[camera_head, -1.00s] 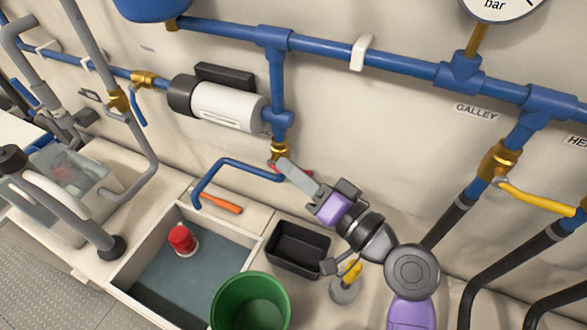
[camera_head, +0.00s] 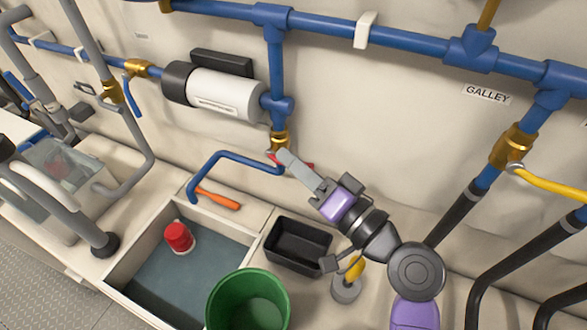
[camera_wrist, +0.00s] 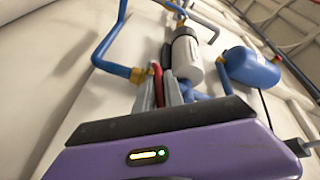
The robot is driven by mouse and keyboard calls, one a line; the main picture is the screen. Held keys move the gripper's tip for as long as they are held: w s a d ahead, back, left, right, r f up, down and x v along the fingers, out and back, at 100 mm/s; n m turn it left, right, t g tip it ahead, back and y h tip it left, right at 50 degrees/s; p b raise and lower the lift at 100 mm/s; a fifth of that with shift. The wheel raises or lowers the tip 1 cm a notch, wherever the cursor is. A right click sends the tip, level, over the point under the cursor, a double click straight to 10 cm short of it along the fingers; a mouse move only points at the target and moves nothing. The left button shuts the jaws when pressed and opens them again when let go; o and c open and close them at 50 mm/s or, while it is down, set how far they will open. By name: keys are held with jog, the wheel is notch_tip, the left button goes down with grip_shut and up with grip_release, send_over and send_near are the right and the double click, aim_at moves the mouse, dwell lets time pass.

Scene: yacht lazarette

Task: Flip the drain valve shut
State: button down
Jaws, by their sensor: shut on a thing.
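The drain valve is a brass body (camera_head: 279,140) at the foot of the blue drop pipe, with a red lever (camera_head: 306,164). A bent blue pipe (camera_head: 235,155) runs left from it. My gripper (camera_head: 283,156) reaches up from the lower right and is shut on the lever; its fingers hide much of the lever in the head view. In the wrist view, the red lever (camera_wrist: 157,82) shows between the two grey fingers (camera_wrist: 159,93), close to a brass fitting (camera_wrist: 143,74).
Below are a sunken basin (camera_head: 165,285) with a red cap-like object (camera_head: 179,237), a green bucket (camera_head: 248,300), a black tray (camera_head: 298,244) and an orange-handled tool (camera_head: 218,199). A white cylinder (camera_head: 225,94) is on the wall. Yellow-handled valve (camera_head: 550,182) stands right.

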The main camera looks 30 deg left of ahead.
jog(key=shift+f+m+t+y+b, duration=0.4)
jog(key=shift+f+y+b, duration=0.4)
jog(key=shift+b, duration=2.5)
jog(key=shift+d+r+b, duration=0.1)
jog(key=shift+b, duration=0.6)
jog(key=shift+y, duration=0.3)
jog(key=c, duration=1.4)
grip_release()
jog(key=shift+r, duration=0.1)
jog(key=shift+c, duration=0.2)
jog(key=b+v, duration=0.1)
jog(key=v, duration=0.6)
jog(key=shift+s+d, duration=0.2)
jog(key=shift+d, duration=0.1)
